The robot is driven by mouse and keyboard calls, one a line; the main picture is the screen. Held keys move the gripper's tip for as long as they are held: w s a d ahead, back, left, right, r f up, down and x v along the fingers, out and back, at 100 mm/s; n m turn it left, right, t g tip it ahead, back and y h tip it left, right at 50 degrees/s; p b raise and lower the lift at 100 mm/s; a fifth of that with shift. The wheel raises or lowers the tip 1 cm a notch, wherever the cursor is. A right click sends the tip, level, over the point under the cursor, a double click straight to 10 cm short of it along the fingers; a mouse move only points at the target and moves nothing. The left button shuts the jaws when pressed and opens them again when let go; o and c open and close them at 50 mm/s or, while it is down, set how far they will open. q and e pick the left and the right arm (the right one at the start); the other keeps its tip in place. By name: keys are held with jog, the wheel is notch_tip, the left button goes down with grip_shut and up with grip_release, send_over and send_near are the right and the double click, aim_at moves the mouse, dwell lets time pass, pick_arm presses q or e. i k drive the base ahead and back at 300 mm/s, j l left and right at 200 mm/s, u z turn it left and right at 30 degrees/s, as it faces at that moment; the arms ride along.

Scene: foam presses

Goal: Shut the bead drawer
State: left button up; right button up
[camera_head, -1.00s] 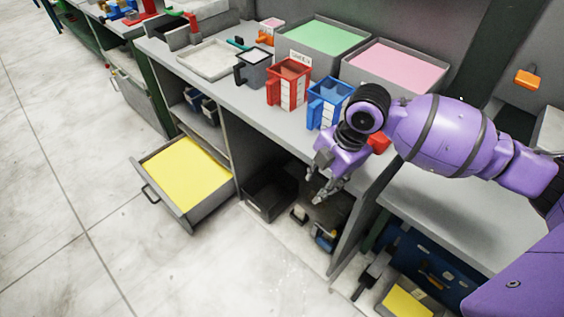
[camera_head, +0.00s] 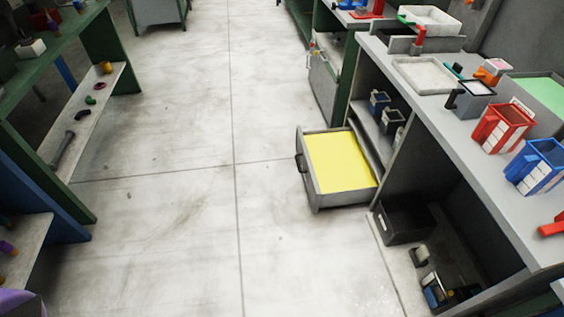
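The bead drawer (camera_head: 366,200) is a grey drawer full of yellow beads, pulled out from the lower part of the grey workbench at centre right. Its dark handle (camera_head: 301,163) is on the left-facing front. The drawer stands well out over the floor. Neither of my grippers is in view. A purple piece of my own body shows at the bottom left corner.
The bench top (camera_head: 455,147) holds a red cup (camera_head: 500,128), a blue cup (camera_head: 540,166) and trays. A dark bin (camera_head: 405,221) is in the open bay beside the drawer. The floor (camera_head: 190,200) left of the drawer is clear; green shelving (camera_head: 112,60) stands far left.

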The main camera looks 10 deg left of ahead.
aim_at(336, 171)
jog(key=i+j+z, duration=0.2)
jog(key=i, duration=0.3)
jog(key=i+j+z, duration=0.2)
jog(key=i, duration=0.35)
jog(key=i+j+z, duration=0.25)
jog(key=i, duration=0.25)
